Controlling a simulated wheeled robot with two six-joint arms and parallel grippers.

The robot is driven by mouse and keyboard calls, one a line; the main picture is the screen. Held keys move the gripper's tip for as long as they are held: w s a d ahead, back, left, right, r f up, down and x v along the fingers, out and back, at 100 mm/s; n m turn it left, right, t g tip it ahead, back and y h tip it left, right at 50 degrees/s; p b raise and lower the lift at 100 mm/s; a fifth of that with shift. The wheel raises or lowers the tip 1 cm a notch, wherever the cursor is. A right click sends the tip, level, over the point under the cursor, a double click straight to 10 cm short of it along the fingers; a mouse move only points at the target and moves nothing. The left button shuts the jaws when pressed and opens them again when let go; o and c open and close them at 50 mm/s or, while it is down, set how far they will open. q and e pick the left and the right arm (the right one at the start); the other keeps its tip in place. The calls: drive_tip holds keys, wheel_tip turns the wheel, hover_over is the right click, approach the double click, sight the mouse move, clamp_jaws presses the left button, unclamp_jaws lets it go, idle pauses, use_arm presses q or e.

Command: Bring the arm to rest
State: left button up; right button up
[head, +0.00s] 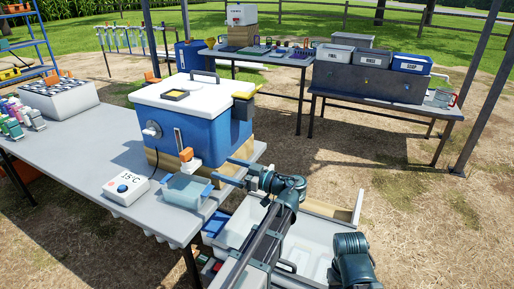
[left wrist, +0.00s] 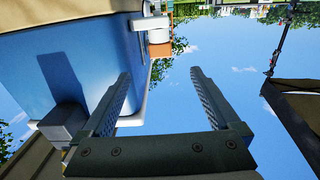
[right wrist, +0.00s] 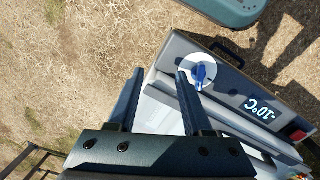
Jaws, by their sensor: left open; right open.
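My left gripper (head: 224,171) is open and empty beside the right front of the blue cooler with the white lid (head: 205,125). Its two fingers point left in the head view. In the left wrist view my left gripper (left wrist: 161,74) has nothing between its fingers, with the blue cooler wall (left wrist: 45,75) close on the left. In the right wrist view my right gripper (right wrist: 157,73) is open and empty, above dry ground and a grey box (right wrist: 235,75) with a blue knob and a "-10°C" label. The right gripper is not visible in the head view.
The grey table (head: 85,145) holds a "15°C" control box (head: 127,188), a light blue tray (head: 187,190) and a bottle rack (head: 60,97). A white open bin (head: 308,255) stands below my left arm. Labelled bins (head: 375,80) stand on the back right table.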

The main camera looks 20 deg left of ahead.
use_arm(q)
drive_tip(key=s+d+m+h+p, duration=0.5)
drive_tip(key=d+m+p, duration=0.1)
drive_tip(key=d, duration=0.3)
drive_tip(key=s+d+f+m+g+h+p, duration=0.1)
drive_tip(key=s+d+m+h+p, duration=0.5)
drive_tip(key=d, duration=0.4)
drive_tip(key=s+d+m+h+p, duration=0.5)
drive_tip(key=d+m+p, duration=0.3)
drive_tip(key=d+m, duration=0.1)
drive_tip(key=shift+s+d+f+h, duration=0.2)
drive_tip(key=shift+d+h, duration=0.1)
drive_tip(key=shift+h, duration=0.1)
drive_tip(key=shift+c, duration=0.3)
